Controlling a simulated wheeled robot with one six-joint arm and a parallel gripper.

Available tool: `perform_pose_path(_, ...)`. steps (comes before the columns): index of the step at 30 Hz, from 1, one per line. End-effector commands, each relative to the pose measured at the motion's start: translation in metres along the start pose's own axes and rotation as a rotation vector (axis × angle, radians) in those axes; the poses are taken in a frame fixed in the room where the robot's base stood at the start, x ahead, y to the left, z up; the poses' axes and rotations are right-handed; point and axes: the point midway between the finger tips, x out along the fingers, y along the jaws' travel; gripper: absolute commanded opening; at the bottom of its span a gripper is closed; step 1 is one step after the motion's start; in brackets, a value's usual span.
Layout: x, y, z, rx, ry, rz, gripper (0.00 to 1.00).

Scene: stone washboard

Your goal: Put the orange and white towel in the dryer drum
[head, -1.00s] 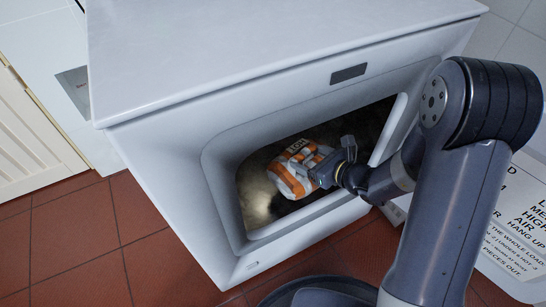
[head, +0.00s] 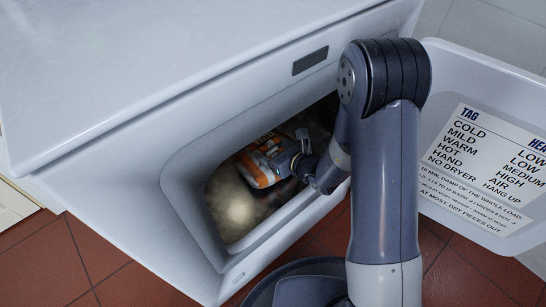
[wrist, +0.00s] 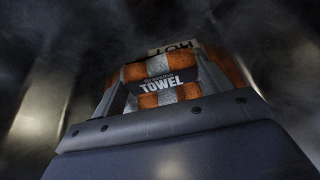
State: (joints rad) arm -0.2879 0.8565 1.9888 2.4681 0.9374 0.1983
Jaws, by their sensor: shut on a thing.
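The orange and white towel (head: 262,163) is a folded bundle with a dark label. It is inside the opening of the white dryer, in the metal dryer drum (head: 236,212). My gripper (head: 288,160) reaches through the opening and is shut on the towel. In the wrist view the towel (wrist: 150,98) fills the space ahead of the gripper (wrist: 160,100), with its "TOWEL" label facing me. Dim drum walls (wrist: 30,110) surround it there. The towel's far side and any contact with the drum are hidden.
The dryer's white top (head: 150,70) spans the upper left. Its open door (head: 480,150), with a printed chart inside, hangs at the right of my arm. Red floor tiles (head: 110,265) show below.

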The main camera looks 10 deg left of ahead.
Motion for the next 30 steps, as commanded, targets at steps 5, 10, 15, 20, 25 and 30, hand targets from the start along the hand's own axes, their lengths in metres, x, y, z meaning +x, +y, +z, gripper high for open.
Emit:
perform_pose_path(5, 0.010, 0.000, -0.024, -0.001, -0.003, 0.001, 0.03)
perform_pose_path(10, 0.010, 0.000, -0.023, -0.001, -0.004, 0.000, 0.03)
perform_pose_path(15, 0.011, 0.000, -0.025, -0.001, -0.004, 0.000, 0.03)
perform_pose_path(20, 0.011, 0.000, -0.027, 0.000, 0.000, 0.001, 0.81)
perform_pose_path(25, 0.011, 0.000, -0.027, 0.000, 0.000, 0.001, 0.95)
perform_pose_path(30, 0.011, 0.000, -0.027, 0.000, 0.000, 0.001, 0.96)
